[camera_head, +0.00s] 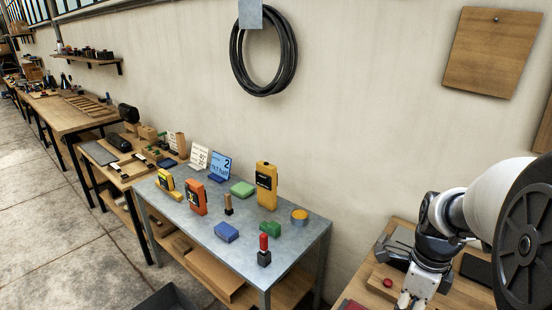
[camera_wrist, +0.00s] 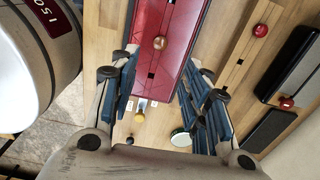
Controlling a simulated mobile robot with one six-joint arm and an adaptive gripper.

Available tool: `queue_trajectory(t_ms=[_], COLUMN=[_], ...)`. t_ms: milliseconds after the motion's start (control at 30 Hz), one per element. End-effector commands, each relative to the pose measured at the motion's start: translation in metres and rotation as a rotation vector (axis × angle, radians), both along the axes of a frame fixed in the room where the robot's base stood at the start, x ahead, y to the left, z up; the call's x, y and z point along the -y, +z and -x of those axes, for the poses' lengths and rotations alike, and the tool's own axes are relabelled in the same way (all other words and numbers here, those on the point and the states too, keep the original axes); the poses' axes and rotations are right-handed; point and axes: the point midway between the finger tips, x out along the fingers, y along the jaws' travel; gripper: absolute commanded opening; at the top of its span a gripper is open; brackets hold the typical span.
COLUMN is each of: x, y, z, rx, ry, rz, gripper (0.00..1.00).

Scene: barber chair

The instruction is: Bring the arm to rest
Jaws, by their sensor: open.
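My gripper shows in the wrist view (camera_wrist: 165,68), with its two blue-padded fingers spread apart. It is open, and nothing is held between the fingers. Below it is a wooden bench top with a long red panel (camera_wrist: 168,20), and a small copper-coloured ball or knob (camera_wrist: 160,43) shows on the panel between the fingers. How high the fingers are above it I cannot tell. In the head view my arm reaches down at the lower right over a wooden bench (camera_head: 455,295); the fingertips are not clearly seen there.
A grey metal table (camera_head: 265,268) to the left holds a yellow device (camera_head: 266,186), an orange device (camera_head: 196,197), a red-topped tool (camera_head: 264,250) and small blocks. A red knob (camera_wrist: 261,30) and dark trays (camera_wrist: 271,130) lie right of the fingers. A wall stands behind the benches.

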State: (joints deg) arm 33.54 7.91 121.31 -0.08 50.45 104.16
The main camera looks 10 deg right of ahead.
Motion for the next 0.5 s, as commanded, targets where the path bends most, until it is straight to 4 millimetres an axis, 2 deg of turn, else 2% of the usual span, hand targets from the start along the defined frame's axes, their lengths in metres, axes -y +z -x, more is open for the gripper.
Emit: queue_trajectory(t_ms=[67,167,300,500], x=[-0.012,-0.039,-0.091,-0.154], y=[0.01,0.031,0.064,0.092], z=[-0.001,0.001,0.014,0.049], rx=[0.017,0.053,0.111,0.168], ry=[0.101,0.356,0.866,1.607], rz=[0.013,0.043,0.118,0.268], gripper=[0.43,0.43,0.43,0.43])
